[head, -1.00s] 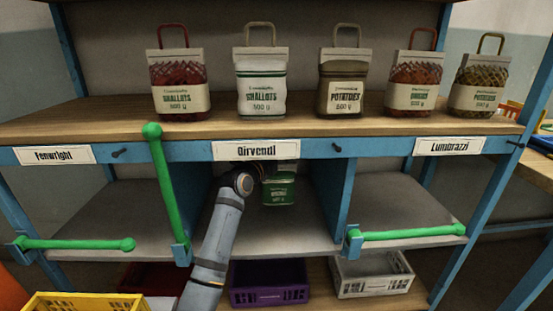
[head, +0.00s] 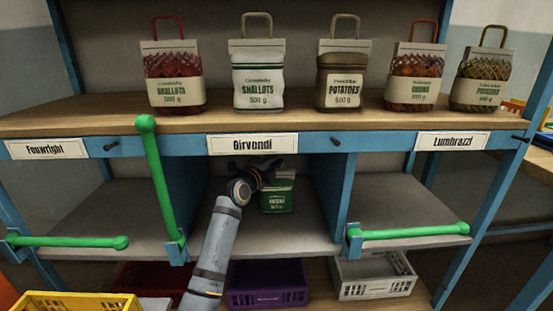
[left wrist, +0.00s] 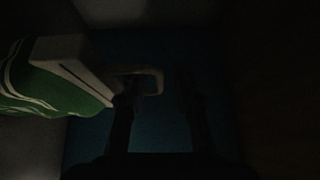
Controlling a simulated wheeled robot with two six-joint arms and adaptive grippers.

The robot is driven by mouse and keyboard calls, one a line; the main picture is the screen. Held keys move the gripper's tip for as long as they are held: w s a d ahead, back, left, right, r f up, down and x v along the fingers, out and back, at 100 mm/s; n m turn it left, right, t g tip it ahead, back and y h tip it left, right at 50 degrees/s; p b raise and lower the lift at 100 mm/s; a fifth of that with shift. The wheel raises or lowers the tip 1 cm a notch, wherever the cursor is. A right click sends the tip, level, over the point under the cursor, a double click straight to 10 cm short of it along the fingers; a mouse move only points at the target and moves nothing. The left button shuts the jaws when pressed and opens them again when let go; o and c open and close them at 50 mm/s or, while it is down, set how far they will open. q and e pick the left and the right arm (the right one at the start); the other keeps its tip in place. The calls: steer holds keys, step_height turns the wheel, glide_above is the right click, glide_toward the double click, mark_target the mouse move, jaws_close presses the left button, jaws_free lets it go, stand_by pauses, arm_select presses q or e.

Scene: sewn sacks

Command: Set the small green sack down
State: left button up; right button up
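The small green sack (head: 278,198), with a pale label band, is upright in the middle compartment under the "Girvendi" sign and appears to stand on its floor. My left gripper (head: 270,172) is above and just left of its top, partly in shadow. In the dark left wrist view the green sack (left wrist: 45,85) is at the left with its handle (left wrist: 150,80) pointing right. The two fingers of my left gripper (left wrist: 157,88) look apart, with the handle's end between them; one finger overlaps the handle. My right gripper is not in view.
Several sacks stand on the upper shelf (head: 300,118). A green bar (head: 158,185) rises left of the middle compartment; others cross the front of the left (head: 70,242) and right (head: 410,233) compartments. Crates, including a purple one (head: 268,283), sit below.

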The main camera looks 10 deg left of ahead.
arm_select(q)
steer(key=shift+r, duration=0.15)
steer(key=shift+s+a, duration=0.1)
steer(key=shift+s, duration=0.2)
steer(key=p+v, duration=0.2)
steer(key=v, duration=0.9)
steer(key=shift+s, duration=0.25)
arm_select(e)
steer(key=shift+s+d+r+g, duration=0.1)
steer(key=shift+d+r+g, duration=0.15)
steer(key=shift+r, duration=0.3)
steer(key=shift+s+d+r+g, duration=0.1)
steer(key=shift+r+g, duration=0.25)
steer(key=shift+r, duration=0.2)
